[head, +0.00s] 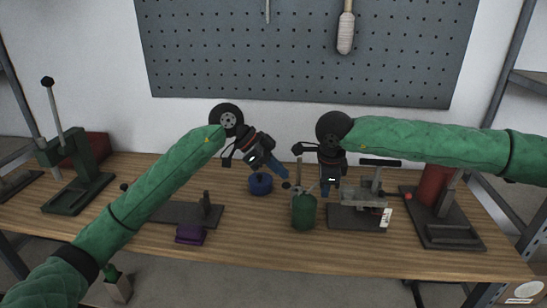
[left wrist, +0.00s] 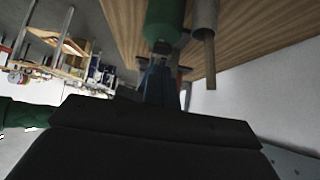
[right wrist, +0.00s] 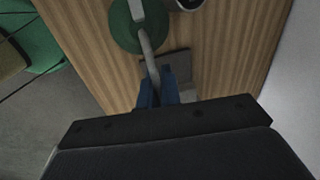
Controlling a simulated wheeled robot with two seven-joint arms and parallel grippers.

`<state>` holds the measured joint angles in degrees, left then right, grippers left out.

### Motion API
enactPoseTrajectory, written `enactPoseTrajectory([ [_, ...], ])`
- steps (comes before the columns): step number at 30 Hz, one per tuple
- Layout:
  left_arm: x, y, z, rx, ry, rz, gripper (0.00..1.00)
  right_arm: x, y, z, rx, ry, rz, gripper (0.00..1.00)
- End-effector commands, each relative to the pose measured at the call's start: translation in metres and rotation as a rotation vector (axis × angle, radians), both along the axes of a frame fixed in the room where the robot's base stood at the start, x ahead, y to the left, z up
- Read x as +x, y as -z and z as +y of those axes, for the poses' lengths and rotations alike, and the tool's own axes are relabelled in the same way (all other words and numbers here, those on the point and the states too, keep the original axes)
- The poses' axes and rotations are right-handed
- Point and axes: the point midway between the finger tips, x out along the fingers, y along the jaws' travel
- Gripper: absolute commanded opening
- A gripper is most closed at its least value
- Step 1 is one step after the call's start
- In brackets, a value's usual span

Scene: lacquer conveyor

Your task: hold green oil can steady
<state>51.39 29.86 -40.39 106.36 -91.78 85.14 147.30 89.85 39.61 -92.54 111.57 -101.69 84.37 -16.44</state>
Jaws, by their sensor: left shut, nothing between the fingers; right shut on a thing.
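The green oil can (head: 303,213) stands upright on the wooden bench near the middle. My right gripper (head: 327,192) is at the can's upper right. In the right wrist view the can's green round top (right wrist: 124,28) shows, and a grey spout or handle runs from it to between the blue fingers (right wrist: 155,78), which are shut on it. My left gripper (head: 284,182) is shut and empty, up and left of the can. In the left wrist view the can (left wrist: 164,22) is just beyond the fingertips (left wrist: 158,62); I cannot tell whether they touch it.
A blue round container (head: 260,185) sits behind and left of the can. A purple block (head: 190,234) and a dark plate fixture (head: 178,214) lie left. A grey vise-like fixture (head: 358,216) is close on the right. A green lever press (head: 75,185) stands far left. The front bench strip is clear.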

Motion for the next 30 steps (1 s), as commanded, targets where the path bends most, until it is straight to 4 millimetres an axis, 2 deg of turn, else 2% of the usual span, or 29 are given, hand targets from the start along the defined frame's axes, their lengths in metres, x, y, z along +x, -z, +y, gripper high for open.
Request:
enactPoseTrajectory([
  [6, 0.0, 0.015, 0.0, -0.001, -0.001, 0.001, 0.0, 0.0, 0.0, 0.0, 0.0, 0.0, 0.0, 0.0],
  [20, 0.0, 0.019, 0.001, -0.012, 0.001, 0.001, 0.0, 0.0, 0.0, 0.0, 0.0, 0.0, 0.0, 0.0],
  [30, 0.0, 0.035, 0.008, -0.24, -0.001, 0.018, 0.0, 0.0, 0.0, 0.0, 0.0, 0.0, 0.0, 0.0],
])
